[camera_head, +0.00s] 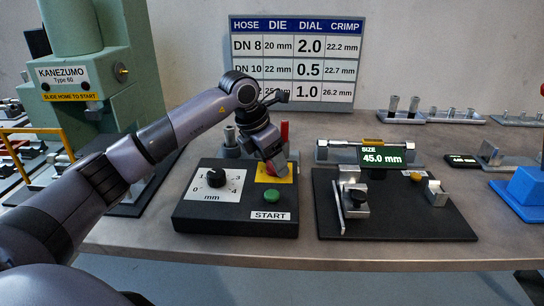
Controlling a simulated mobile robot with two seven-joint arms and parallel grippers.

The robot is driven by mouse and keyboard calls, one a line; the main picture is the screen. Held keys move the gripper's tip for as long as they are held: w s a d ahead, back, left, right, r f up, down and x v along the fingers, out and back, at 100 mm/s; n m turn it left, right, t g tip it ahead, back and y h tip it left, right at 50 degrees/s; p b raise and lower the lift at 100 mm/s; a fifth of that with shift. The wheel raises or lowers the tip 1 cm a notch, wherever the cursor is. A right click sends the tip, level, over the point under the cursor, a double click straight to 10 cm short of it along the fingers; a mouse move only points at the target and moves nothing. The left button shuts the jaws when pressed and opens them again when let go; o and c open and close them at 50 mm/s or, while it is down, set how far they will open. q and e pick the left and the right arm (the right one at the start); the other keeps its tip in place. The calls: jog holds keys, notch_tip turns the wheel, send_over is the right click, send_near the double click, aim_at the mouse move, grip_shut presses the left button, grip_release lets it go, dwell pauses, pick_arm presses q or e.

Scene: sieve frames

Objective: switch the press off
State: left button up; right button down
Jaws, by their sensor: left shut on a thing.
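The black control box (190,218) stands on the bench at the centre. It carries a white mm dial (213,188), a green START button (271,196) and a yellow plate (289,174) at its back right. My left gripper (275,168) points down onto the yellow plate and is shut on the switch there. A little red shows at the fingers; the gripper hides most of the switch, so I cannot tell its position. The green press (70,40), labelled KANEZUMO, stands at the back left, partly behind my left arm. My right gripper is not in view.
A gauge stand (400,220) with a 45.0 mm display (388,156) stands close right of the box. A red upright piece (284,134) rises just behind the gripper. A hose chart (297,60) stands behind. The bench's front edge is clear.

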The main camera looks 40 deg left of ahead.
pick_arm(q)
jog(key=n+y, duration=0.2)
jog(key=n, duration=0.3)
jog(key=shift+d+n, duration=0.15)
jog(key=shift+n, duration=0.15)
jog(key=n+y, duration=0.2)
jog(key=n, duration=0.3)
jog(key=shift+d, duration=0.1)
jog(key=shift+n, duration=0.3)
jog(key=o, duration=1.1)
jog(key=shift+c, duration=0.2)
jog(key=v, duration=0.7)
jog(key=shift+b, duration=0.4)
jog(key=shift+d+r, duration=0.1)
